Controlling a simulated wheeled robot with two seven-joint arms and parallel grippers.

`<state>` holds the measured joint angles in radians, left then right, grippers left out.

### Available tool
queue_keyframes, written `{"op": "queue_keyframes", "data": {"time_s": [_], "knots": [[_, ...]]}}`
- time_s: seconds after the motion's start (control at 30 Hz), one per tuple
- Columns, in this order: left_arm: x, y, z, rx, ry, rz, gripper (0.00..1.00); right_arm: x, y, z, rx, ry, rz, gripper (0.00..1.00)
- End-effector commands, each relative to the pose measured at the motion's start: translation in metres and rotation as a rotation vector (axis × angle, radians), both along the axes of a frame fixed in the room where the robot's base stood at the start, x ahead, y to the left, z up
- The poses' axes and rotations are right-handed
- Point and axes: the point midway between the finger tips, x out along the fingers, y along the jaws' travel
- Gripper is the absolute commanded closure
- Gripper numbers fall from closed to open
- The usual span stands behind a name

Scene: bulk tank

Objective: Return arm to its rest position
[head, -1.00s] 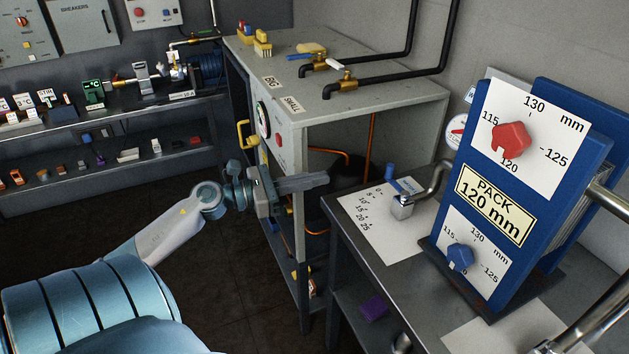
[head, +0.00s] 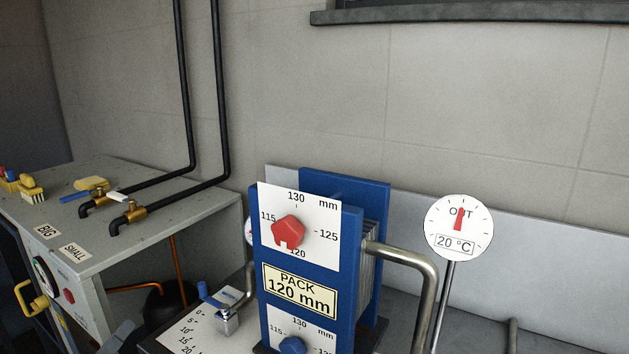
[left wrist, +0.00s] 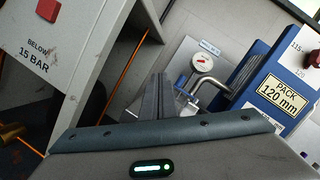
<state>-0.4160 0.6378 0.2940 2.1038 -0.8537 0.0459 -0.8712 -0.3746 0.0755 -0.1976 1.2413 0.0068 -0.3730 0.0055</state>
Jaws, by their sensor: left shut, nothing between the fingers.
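My left gripper (head: 121,337) shows only as a grey tip at the bottom edge of the head view, in front of the grey cabinet (head: 150,228). In the left wrist view the fingers of my left gripper (left wrist: 160,95) are together and hold nothing. They point toward the bench with the blue plate pack (left wrist: 262,87), and I see no contact with anything. Most of my left arm is out of the head view. My right gripper is in neither view.
The cabinet top carries black pipes with brass valves (head: 134,212) and yellow brushes (head: 30,187). The blue pack with red knob (head: 288,232) stands on the bench right of the cabinet. A steel pipe (head: 415,262) and a round 20 °C gauge (head: 459,243) are further right.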

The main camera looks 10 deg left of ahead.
Motion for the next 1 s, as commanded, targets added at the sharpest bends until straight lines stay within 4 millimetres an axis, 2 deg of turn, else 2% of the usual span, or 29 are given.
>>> {"op": "queue_keyframes", "data": {"time_s": [0.03, 0.17, 0.27, 0.37, 0.47, 0.6, 0.7, 0.8, 1.0], "knots": [[-0.005, 0.0, -0.011, -0.138, 0.023, 0.049, 1.0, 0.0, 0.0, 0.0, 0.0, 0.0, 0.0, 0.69], [-0.019, 0.004, -0.044, -0.494, 0.095, 0.187, 1.0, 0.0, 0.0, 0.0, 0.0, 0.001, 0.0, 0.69], [-0.035, 0.002, -0.08, -0.761, 0.164, 0.3, 1.0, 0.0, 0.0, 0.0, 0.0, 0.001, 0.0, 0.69], [-0.056, -0.01, -0.12, -1.017, 0.245, 0.42, 1.0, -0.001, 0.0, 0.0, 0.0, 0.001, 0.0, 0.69], [-0.083, -0.03, -0.162, -1.261, 0.336, 0.552, 1.0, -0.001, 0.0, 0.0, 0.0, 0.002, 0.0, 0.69], [-0.129, -0.076, -0.216, -1.567, 0.485, 0.753, 1.0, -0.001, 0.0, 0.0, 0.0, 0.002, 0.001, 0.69], [-0.16, -0.109, -0.241, -1.717, 0.583, 0.88, 1.0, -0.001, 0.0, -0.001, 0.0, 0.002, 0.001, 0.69], [-0.184, -0.136, -0.256, -1.814, 0.658, 0.977, 1.0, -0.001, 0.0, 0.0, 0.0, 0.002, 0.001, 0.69], [-0.221, -0.177, -0.271, -1.93, 0.772, 1.122, 1.0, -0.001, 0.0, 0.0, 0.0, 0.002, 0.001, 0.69]]}}
